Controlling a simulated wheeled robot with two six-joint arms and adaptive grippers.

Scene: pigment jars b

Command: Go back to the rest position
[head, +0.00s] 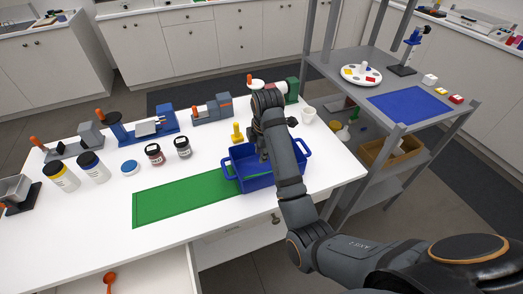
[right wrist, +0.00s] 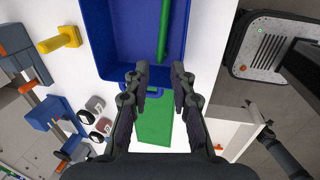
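My right gripper (head: 262,154) hangs over the blue tote (head: 246,182) on the white table. In the right wrist view its two fingers (right wrist: 161,72) are apart with nothing between them, above the tote's handle edge. The tote (right wrist: 112,62) holds a green rod-like thing (right wrist: 164,30). My left gripper does not show in the head view. A dark arm part, probably of my left arm, shows small at the lower right of the right wrist view; its finger state is unclear.
A green mat (head: 160,203) lies left of the tote. Jars and bottles (head: 92,167) stand further left. Small machines (head: 148,128) line the back, with a yellow piece (head: 238,132) behind the tote. A grey shelf (head: 345,62) stands close on the right. An open drawer (head: 150,272) is in front.

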